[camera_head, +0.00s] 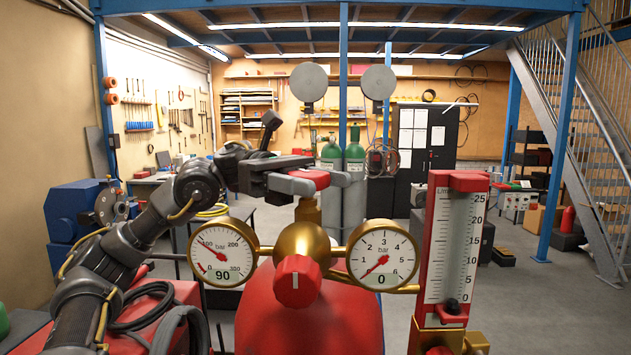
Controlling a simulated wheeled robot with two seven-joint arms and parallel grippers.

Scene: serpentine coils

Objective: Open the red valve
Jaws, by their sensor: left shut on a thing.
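A red valve handle (312,177) sits on a brass stem (308,212) above the gauges in the head view. My left gripper (314,182) comes in from the left and is shut on this red handle, with grey fingers on either side of it. The fingers hide part of the handle. My right gripper is not in view. A red knob (297,282) is on the front of the brass regulator body (302,243), below the gripper and apart from it.
The left gauge (222,254) is marked 90 and the right gauge (382,257) is marked 0. A red-framed flow meter (454,245) stands close on the right. A red cylinder (308,320) is below. Dark hoses (160,320) lie at lower left.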

